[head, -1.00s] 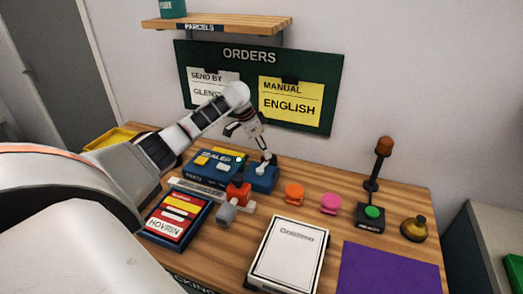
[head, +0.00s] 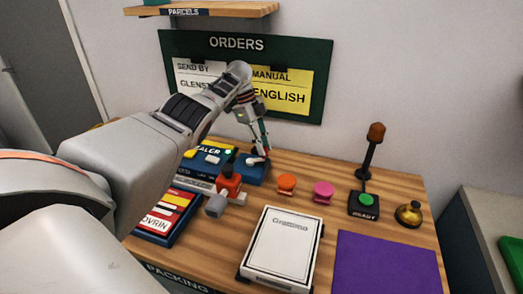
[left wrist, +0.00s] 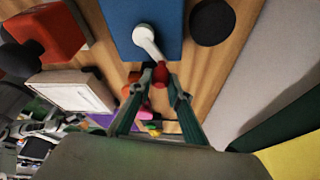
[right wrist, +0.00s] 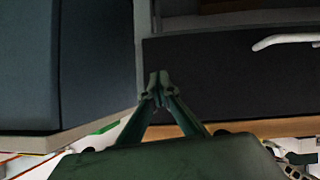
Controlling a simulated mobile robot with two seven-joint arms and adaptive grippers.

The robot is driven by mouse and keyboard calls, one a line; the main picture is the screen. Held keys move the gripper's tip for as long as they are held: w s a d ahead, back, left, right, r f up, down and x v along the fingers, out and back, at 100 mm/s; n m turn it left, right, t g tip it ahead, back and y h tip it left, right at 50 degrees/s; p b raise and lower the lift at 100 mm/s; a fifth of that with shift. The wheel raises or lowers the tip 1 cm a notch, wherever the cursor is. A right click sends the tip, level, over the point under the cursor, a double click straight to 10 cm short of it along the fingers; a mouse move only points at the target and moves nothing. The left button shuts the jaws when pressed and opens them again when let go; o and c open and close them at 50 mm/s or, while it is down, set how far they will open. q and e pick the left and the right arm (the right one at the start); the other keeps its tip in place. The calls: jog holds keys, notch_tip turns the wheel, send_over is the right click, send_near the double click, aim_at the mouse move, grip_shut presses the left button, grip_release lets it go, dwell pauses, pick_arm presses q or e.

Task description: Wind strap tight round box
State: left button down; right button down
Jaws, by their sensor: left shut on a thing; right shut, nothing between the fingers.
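A white box (head: 283,245) with printed lettering lies on the front middle of the wooden table; no strap can be made out around it. A blue block (head: 255,175) with a white crank arm stands at the table's back left. In the left wrist view the white crank arm (left wrist: 149,42) ends in a red knob (left wrist: 159,76). My left gripper (head: 263,153) is over the block, its fingertips shut on the red knob, also seen in the left wrist view (left wrist: 160,84). My right gripper (right wrist: 157,88) is shut and empty, outside the head view.
A red and grey tool (head: 228,185) stands left of the white box, near a HOVRIN box (head: 166,216). Orange (head: 287,183) and pink (head: 323,190) spools, a READY button (head: 365,200), a bell (head: 409,213) and a purple mat (head: 386,265) lie rightward. A dark drawer front (right wrist: 230,80) faces my right gripper.

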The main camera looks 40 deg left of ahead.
pick_arm(q)
jog(key=shift+s+d+f+m+g+b, duration=0.1)
jog(key=shift+s+d+m+g+b, duration=0.1)
jog(key=shift+m+b, duration=0.4)
jog(key=shift+s+d+f+m+g+b, duration=0.1)
jog(key=shift+s+d+m+g+b, duration=0.1)
jog(key=shift+m+b, duration=0.35)
jog(key=shift+s+d+r+m+g+b, duration=0.1)
jog(key=shift+s+m+g+b, duration=0.1)
jog(key=shift+m+b, duration=0.35)
jog(key=shift+s+d+m+g+b, duration=0.1)
jog(key=shift+m+g+b, duration=0.1)
jog(key=shift+m+b, duration=0.3)
pick_arm(e)
notch_tip(320, 180, down, 7)
jog(key=s, duration=0.1)
jog(key=shift+s+d+f+g, duration=0.2)
jog(key=shift+s+d+g, duration=0.1)
jog(key=shift+d, duration=0.05)
pick_arm(q)
jog(key=shift+r, duration=0.1)
pick_arm(e)
jog(key=shift+w+r, duration=0.1)
jog(key=shift+r, duration=0.15)
pick_arm(q)
jog(key=c, duration=1.9)
grip_release()
jog(key=shift+a, duration=0.1)
pick_arm(e)
jog(key=shift+f, duration=0.15)
